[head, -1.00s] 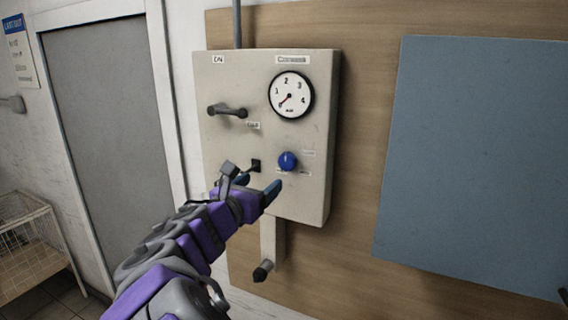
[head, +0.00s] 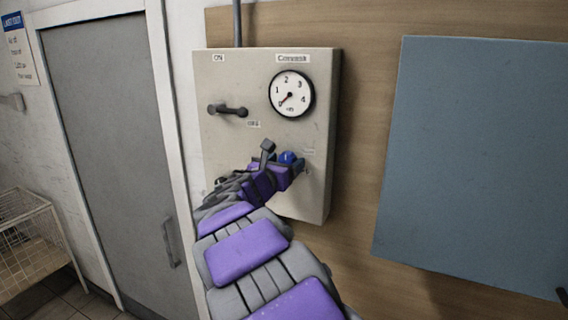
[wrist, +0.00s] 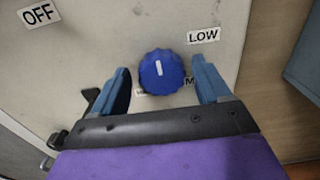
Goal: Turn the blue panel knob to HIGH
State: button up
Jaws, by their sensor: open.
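The blue knob (wrist: 161,72) sits on the beige panel (head: 222,105), and its top also shows in the head view (head: 288,157) behind my gripper. Its white pointer line is near vertical in the wrist view. A LOW label (wrist: 203,36) is to its upper right; another label beside my right finger is mostly covered. My gripper (wrist: 163,88) is open, with one blue finger on each side of the knob. Small gaps show between the fingers and the knob in the wrist view. No HIGH label can be read.
A gauge (head: 291,94) and a dark lever handle (head: 228,110) are on the panel above my gripper. An OFF label (wrist: 40,13) is at upper left in the wrist view. A blue board (head: 470,160) is to the right, and a wire basket (head: 30,240) is at lower left.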

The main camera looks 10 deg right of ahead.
jog(key=shift+a, duration=0.1)
jog(key=shift+c, duration=0.3)
jog(key=c, duration=1)
